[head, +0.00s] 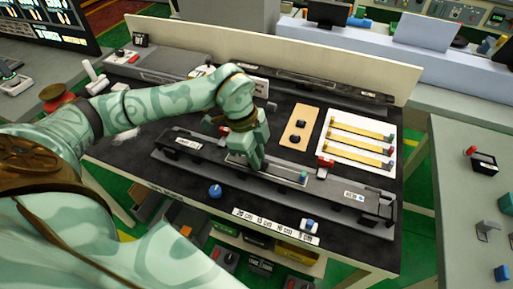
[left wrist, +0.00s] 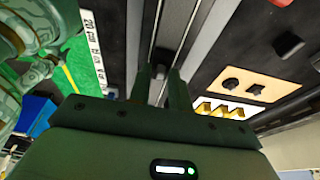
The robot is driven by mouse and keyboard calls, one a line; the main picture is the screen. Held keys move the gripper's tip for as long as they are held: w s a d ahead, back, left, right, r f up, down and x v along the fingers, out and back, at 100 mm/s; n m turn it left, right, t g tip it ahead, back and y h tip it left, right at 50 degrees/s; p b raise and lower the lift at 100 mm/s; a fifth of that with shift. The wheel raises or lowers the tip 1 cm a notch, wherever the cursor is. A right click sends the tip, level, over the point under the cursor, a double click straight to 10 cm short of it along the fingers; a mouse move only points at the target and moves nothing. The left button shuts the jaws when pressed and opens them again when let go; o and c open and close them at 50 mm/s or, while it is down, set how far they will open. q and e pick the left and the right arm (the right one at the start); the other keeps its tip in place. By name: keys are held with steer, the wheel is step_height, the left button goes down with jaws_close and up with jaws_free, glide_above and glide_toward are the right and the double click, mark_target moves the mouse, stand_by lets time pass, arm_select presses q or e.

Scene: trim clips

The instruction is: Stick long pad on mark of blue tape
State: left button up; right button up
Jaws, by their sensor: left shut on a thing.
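My left gripper (head: 254,163) reaches down to the long dark rail fixture (head: 340,203) in the middle of the bench. In the left wrist view its two fingers (left wrist: 159,90) are closed on a small dark thing (left wrist: 161,62), over the rail. The fingers hide most of it, so I cannot tell for sure that it is the long pad. A light grey strip with a green end (head: 303,177) lies along the rail beside the gripper. I cannot make out a blue tape mark for certain. My right gripper is out of view.
A beige board (head: 303,111) with dark pieces lies behind the rail. Right of it, a white board (head: 333,152) holds yellow strips with coloured ends. A blue knob (head: 215,191), a length label (head: 275,226) and a blue-and-white piece (head: 309,225) are at the front edge.

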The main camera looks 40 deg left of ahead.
arm_select(q)
steer(key=o, duration=1)
steer(key=shift+c, duration=0.2)
steer(key=p+v, duration=0.2)
steer(key=v, duration=1.4)
steer(key=shift+p, duration=0.3)
steer(key=shift+a+r, duration=0.1)
